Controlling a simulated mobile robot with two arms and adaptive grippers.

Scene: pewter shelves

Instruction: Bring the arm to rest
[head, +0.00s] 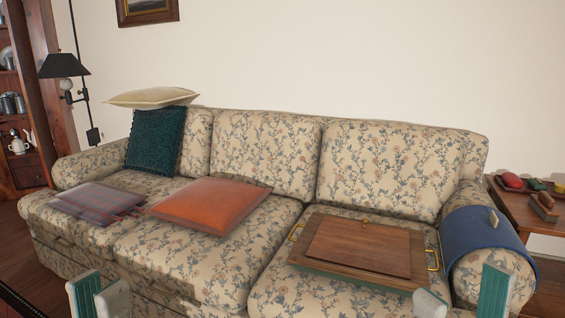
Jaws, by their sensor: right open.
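My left gripper (98,290) shows at the bottom left edge, in front of the sofa. The teal pad of one finger and the pale back of the other show side by side, a little apart. My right gripper (462,294) is at the bottom right, in front of the sofa's right seat. Its pale finger and teal-padded finger stand apart, with nothing between them. The rest of both grippers and both arms is below the frame.
A floral sofa (165,252) fills the middle. It bears an orange cushion (210,205), a plaid cushion (98,202), a green cushion (155,140), a cream cushion (150,97) and a wooden tray (360,250). A blue cloth (480,237) covers the right armrest. A side table (520,210) stands right.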

